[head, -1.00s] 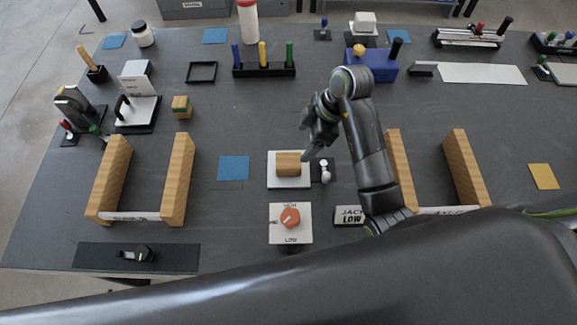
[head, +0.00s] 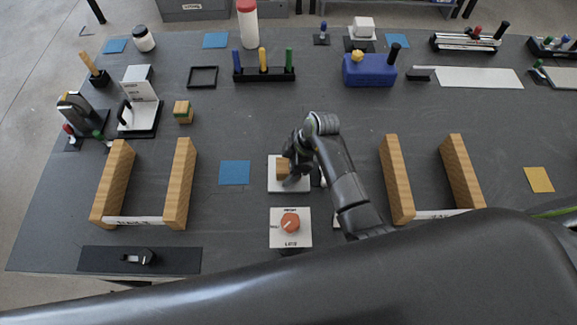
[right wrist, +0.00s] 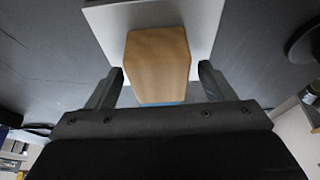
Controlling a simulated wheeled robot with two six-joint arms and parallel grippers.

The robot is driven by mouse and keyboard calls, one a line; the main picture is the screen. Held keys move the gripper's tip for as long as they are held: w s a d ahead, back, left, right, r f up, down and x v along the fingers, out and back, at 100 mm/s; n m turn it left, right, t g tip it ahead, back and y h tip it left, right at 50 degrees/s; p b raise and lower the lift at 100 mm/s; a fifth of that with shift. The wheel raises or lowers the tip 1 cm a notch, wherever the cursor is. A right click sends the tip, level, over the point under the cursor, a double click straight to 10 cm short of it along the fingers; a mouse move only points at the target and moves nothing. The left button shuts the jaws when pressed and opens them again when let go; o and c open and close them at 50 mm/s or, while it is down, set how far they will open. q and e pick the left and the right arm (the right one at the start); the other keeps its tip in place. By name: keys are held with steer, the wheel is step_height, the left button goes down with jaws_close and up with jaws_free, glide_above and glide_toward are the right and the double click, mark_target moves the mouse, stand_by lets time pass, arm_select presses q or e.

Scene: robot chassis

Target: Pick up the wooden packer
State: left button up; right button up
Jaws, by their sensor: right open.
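The wooden packer (head: 282,170) is a small tan block on a white square plate (head: 275,186) near the middle of the table. My right gripper (head: 292,176) is down over the plate and partly hides the block in the head view. In the right wrist view the packer (right wrist: 157,62) lies between the two fingers of the right gripper (right wrist: 162,75). The fingers are open, with a gap showing on each side of the block. My left gripper is not in view.
A plate with an orange knob (head: 290,223) is just in front of the white plate. Wooden rails stand at left (head: 180,185) and right (head: 398,180). A blue square (head: 235,172) lies left of the plate.

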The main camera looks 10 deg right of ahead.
steer(key=shift+f, duration=0.1)
steer(key=c, duration=1.1)
